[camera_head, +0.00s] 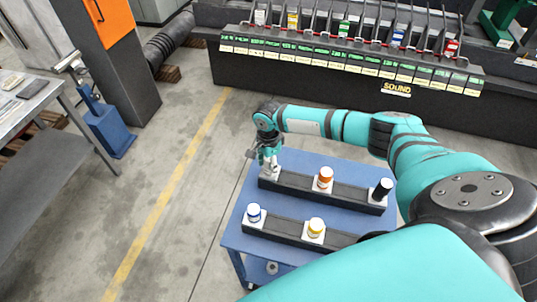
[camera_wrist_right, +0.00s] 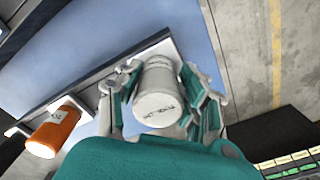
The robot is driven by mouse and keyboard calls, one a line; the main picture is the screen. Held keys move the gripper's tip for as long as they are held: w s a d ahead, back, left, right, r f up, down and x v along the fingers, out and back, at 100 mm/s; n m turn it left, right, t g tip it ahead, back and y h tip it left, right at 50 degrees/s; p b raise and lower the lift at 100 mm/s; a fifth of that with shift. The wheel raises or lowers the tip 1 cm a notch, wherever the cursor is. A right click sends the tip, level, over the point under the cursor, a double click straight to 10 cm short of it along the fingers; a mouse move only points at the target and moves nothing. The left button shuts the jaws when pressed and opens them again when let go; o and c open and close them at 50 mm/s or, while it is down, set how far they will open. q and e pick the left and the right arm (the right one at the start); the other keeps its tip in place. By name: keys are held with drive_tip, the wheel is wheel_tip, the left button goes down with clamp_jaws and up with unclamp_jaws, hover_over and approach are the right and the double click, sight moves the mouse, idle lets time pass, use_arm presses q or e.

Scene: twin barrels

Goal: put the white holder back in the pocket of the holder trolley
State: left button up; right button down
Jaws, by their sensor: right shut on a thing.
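The white holder (camera_head: 271,173) is at the left end of the rear dark rail (camera_head: 335,193) on the blue holder trolley (camera_head: 300,165). My right gripper (camera_head: 268,164) comes down on it from above, its fingers shut around it. In the right wrist view the white holder (camera_wrist_right: 158,97) shows its round, lettered top between the fingers of my right gripper (camera_wrist_right: 160,100). The pocket under it is hidden, and I cannot tell whether the holder is fully seated. My left gripper is not in view.
The rear rail also carries an orange holder (camera_head: 325,178) and a black one (camera_head: 382,189). A long dark rack (camera_head: 300,70) stands behind. The floor left of the trolley is clear.

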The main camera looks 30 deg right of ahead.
drive_tip(key=shift+f, duration=0.15)
drive_tip(key=c, duration=1)
unclamp_jaws()
drive_tip(key=shift+c, duration=0.2)
drive_tip(key=o, duration=0.3)
drive_tip(key=shift+o, duration=0.2)
drive_tip(key=shift+s, duration=0.1)
drive_tip(key=shift+r, duration=0.3)
wheel_tip(320, 180, up, 12)
drive_tip(key=shift+f, duration=0.25)
